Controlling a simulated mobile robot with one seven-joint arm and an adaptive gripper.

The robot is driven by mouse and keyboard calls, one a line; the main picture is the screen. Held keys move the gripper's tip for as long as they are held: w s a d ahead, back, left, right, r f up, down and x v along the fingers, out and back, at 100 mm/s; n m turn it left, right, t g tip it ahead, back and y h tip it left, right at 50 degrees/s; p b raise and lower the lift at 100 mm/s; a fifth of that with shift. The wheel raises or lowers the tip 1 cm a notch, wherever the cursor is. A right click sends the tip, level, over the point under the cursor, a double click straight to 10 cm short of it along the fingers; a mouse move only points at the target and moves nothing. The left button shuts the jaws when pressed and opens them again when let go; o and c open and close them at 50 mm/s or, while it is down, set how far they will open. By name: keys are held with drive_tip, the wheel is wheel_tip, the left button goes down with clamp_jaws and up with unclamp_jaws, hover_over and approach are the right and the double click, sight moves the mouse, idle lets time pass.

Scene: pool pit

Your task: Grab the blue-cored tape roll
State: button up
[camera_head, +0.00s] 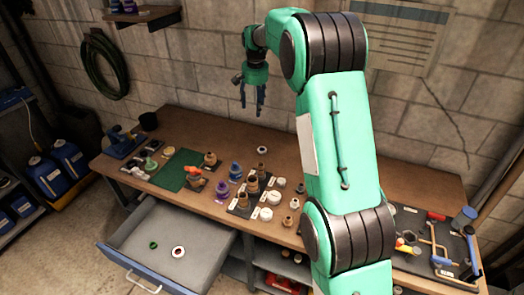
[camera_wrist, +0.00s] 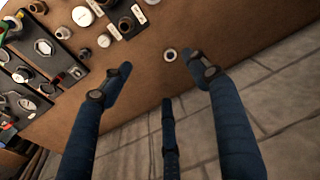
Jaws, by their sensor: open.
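A small white roll (camera_head: 262,150) lies flat near the back edge of the workbench. A small pale ring-shaped roll (camera_wrist: 170,55) also lies on bare bench between my fingers in the wrist view; its core colour is too small to tell. In the open drawer lie a white roll with a reddish core (camera_head: 178,252) and a small green ring (camera_head: 153,245). I cannot make out a blue core on any roll. My gripper (camera_head: 252,106) is open and empty, pointing down above the back of the bench. Its spread fingers (camera_wrist: 160,74) also show in the wrist view.
The workbench (camera_head: 345,160) holds several fittings on dark mats (camera_head: 240,204), a green mat (camera_head: 178,168), and tools at the right. The drawer (camera_head: 165,225) is pulled out at the front left. A block wall (camera_head: 200,70) stands close behind the bench. Bare bench surrounds the back roll.

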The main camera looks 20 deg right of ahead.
drive_tip(key=w+d+f, duration=0.2)
drive_tip(key=w+f, duration=0.1)
drive_tip(key=f, duration=0.3)
drive_tip(key=w+d+f+m+g+p, duration=0.1)
drive_tip(key=w+d+f, duration=0.2)
drive_tip(key=f, duration=0.4)
drive_tip(key=w+d+f+m+p, duration=0.1)
drive_tip(key=w+d+f, duration=0.1)
drive_tip(key=w+f, duration=0.2)
wheel_tip(320, 180, down, 4)
drive_tip(key=shift+w+d+r, duration=0.25)
drive_tip(key=shift+d, duration=0.05)
drive_tip(key=shift+f, duration=0.1)
drive_tip(key=shift+f, duration=4.2)
drive_tip(key=shift+s+f, duration=0.1)
drive_tip(key=shift+f, duration=2.45)
